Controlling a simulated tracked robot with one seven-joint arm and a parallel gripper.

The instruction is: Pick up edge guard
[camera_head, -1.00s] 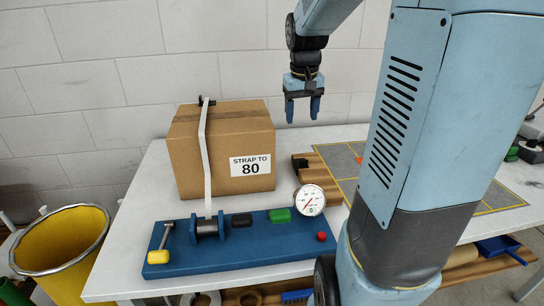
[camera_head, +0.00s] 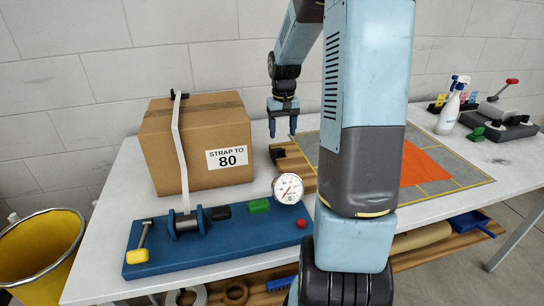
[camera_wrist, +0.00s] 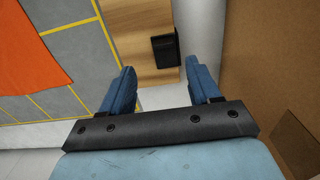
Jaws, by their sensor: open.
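A small black edge guard (camera_head: 279,154) lies on the left end of a wooden board, right of the cardboard box. In the wrist view the black edge guard (camera_wrist: 165,48) shows on the board's edge, ahead of and between my fingers. My gripper (camera_head: 283,128) is open and points down above the board, a little higher than the guard. In the wrist view my gripper (camera_wrist: 160,72) has nothing between its two blue fingers. Another black piece (camera_head: 179,94) sits at the box's top edge at the strap.
The cardboard box (camera_head: 165,158), marked "STRAP TO 80", stands close left of the gripper. A blue strapping base (camera_head: 165,258) with a gauge (camera_head: 288,188) lies in front. The wooden board (camera_head: 294,166) adjoins a grey mat (camera_head: 455,180) with an orange sheet. A spray bottle (camera_head: 449,112) stands far right.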

